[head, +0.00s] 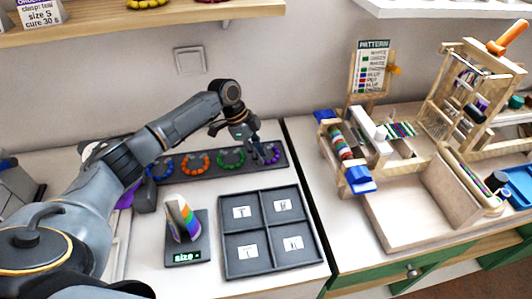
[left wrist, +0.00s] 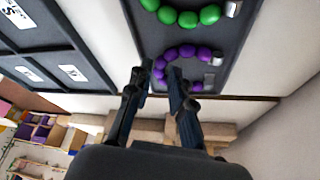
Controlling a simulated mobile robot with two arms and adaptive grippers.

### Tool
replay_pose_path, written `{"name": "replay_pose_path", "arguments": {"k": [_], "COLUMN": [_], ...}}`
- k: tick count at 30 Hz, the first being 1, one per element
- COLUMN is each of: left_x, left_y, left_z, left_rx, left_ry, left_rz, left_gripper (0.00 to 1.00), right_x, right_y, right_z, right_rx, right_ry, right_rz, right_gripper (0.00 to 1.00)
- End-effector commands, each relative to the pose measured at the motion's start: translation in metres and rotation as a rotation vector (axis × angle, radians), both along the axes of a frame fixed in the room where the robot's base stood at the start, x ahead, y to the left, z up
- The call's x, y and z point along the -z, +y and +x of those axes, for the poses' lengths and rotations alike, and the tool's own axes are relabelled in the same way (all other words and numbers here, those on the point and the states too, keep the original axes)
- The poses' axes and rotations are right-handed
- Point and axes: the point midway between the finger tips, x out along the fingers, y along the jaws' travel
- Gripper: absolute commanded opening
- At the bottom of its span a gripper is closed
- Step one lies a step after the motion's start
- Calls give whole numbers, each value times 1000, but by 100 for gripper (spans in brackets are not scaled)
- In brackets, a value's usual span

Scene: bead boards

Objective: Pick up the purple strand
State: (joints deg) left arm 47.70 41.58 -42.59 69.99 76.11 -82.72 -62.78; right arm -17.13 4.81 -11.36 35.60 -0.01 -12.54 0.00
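The purple strand (head: 275,157) is a curved row of purple beads at the right end of the dark bead board (head: 215,175). In the left wrist view the purple strand (left wrist: 188,51) lies as an open loop with a grey clasp at its right. My left gripper (head: 264,157) is over that end of the board and partly hides the strand. In the left wrist view my left gripper (left wrist: 160,70) is open, its two fingertips apart beside the strand's left end. Whether they touch the beads I cannot tell. My right gripper is in neither view.
Green (head: 231,158), orange (head: 196,162) and blue strands lie along the same board. A sectioned dark tray (head: 268,222) and a scale (head: 187,250) stand in front. Wooden fixtures (head: 440,205) and a pattern card (head: 372,68) stand on the right. A shelf is overhead.

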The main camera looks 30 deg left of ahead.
Motion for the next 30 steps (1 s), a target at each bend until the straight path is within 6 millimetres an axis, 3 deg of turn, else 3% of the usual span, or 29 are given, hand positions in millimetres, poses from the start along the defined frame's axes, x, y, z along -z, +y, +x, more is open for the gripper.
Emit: {"name": "replay_pose_path", "arguments": {"k": [4, 11, 14, 30], "left_x": [12, 13, 13, 4], "left_y": [-5, -5, -5, -5], "left_z": [1, 1, 1, 2], "left_rx": [0, 1, 1, -1], "left_ry": [0, -1, -1, -4], "left_rz": [0, 0, 0, -1], "left_gripper": [21, 21, 0, 0], "right_x": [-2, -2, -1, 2], "right_y": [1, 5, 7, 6], "right_z": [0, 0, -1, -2], "right_rx": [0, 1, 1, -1], "right_ry": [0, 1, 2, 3], "right_rz": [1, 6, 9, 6], "right_gripper": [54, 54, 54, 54]}}
